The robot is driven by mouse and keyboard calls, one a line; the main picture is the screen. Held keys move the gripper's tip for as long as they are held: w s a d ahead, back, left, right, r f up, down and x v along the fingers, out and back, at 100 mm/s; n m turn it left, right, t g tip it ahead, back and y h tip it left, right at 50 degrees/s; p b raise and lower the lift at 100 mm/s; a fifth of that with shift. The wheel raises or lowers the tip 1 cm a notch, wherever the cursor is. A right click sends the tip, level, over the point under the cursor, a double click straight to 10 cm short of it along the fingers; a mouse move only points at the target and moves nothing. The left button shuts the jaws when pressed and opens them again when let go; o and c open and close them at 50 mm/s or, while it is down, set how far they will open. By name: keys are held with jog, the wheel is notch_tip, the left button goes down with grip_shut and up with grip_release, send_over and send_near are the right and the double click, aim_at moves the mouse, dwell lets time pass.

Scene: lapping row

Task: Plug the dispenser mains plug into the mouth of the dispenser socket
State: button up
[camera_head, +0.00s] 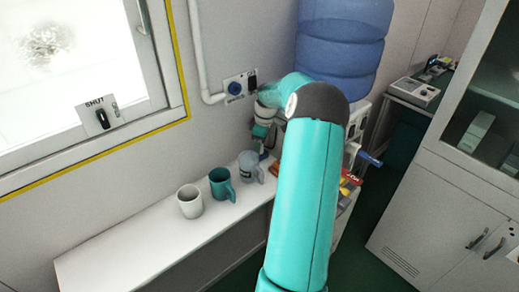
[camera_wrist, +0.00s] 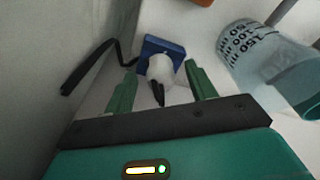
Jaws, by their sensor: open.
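In the wrist view a white rounded plug (camera_wrist: 161,69) with a dark part at its near end sits against a small blue block (camera_wrist: 153,44). My gripper (camera_wrist: 160,75) is open, with one green finger on each side of the plug. Whether either finger touches it I cannot tell. In the head view my gripper (camera_head: 262,138) is low by the wall above the shelf, partly hidden by my arm; the plug cannot be made out there. The wall plate in the head view carries a round blue socket (camera_head: 235,88), left of and above my gripper.
A grey-blue cup with black marks (camera_head: 250,167) stands close to my gripper; it also shows in the wrist view (camera_wrist: 262,57). A teal mug (camera_head: 221,184) and a white mug (camera_head: 189,202) stand left on the white shelf (camera_head: 130,244). A water dispenser bottle (camera_head: 342,45) stands right.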

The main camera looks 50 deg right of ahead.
jog(key=shift+w+f, duration=0.1)
jog(key=c, duration=1.1)
